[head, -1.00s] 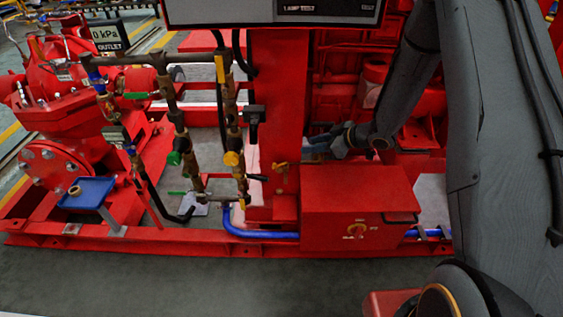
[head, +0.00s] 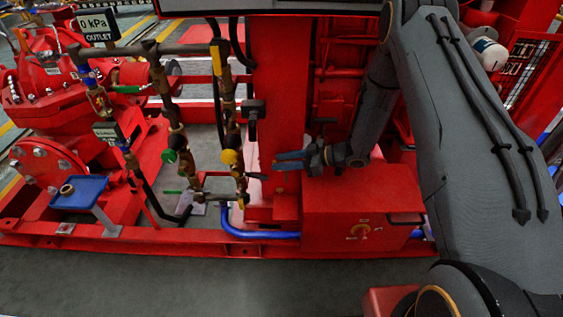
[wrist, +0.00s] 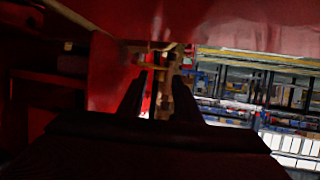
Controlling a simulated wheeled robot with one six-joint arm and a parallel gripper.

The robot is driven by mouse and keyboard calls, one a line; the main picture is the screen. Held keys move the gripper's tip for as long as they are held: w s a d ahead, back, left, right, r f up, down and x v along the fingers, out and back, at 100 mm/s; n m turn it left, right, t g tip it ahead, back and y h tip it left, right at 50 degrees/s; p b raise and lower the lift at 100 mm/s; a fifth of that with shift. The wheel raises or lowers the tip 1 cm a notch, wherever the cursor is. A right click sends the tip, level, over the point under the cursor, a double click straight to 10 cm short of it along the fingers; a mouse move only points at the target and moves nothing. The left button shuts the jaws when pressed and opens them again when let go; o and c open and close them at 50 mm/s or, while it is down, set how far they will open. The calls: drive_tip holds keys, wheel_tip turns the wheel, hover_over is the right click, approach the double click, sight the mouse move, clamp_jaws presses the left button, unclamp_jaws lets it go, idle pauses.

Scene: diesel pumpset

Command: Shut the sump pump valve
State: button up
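No label names the sump pump valve, so I cannot tell which fitting it is. In the head view, brass pipework left of the red column (head: 272,90) carries a yellow knob (head: 230,157), a green knob (head: 169,156), a green handle (head: 131,89) and a dark lever (head: 256,176). My gripper (head: 278,162) is in front of the column's lower part, pointing left, fingers apart, right of the yellow knob. In the wrist view, the fingers of my gripper (wrist: 156,90) are apart, with a blurred brass-coloured fitting (wrist: 161,80) beyond them. I cannot see contact.
A blue pipe (head: 258,235) runs along the base. The front floor (head: 180,285) is clear.

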drive_tip(key=shift+a, duration=0.2)
drive_tip(key=shift+c, duration=0.5)
clamp_jaws()
drive_tip(key=shift+w+a+m+t+h+p, duration=0.2)
drive_tip(key=shift+m+t+h+p, duration=0.55)
drive_tip(key=shift+m+t, duration=0.25)
drive_tip(key=shift+w+a+m+t+h+p, duration=0.25)
drive_tip(key=shift+m+t+h+p, duration=0.25)
drive_tip(key=shift+m+t+p, duration=0.4)
drive_tip(key=shift+w+a+m+t+h+p, duration=0.2)
drive_tip(key=shift+m+t+h+p, duration=0.5)
drive_tip(key=shift+m+t, duration=0.35)
drive_tip(key=shift+w, duration=0.1)
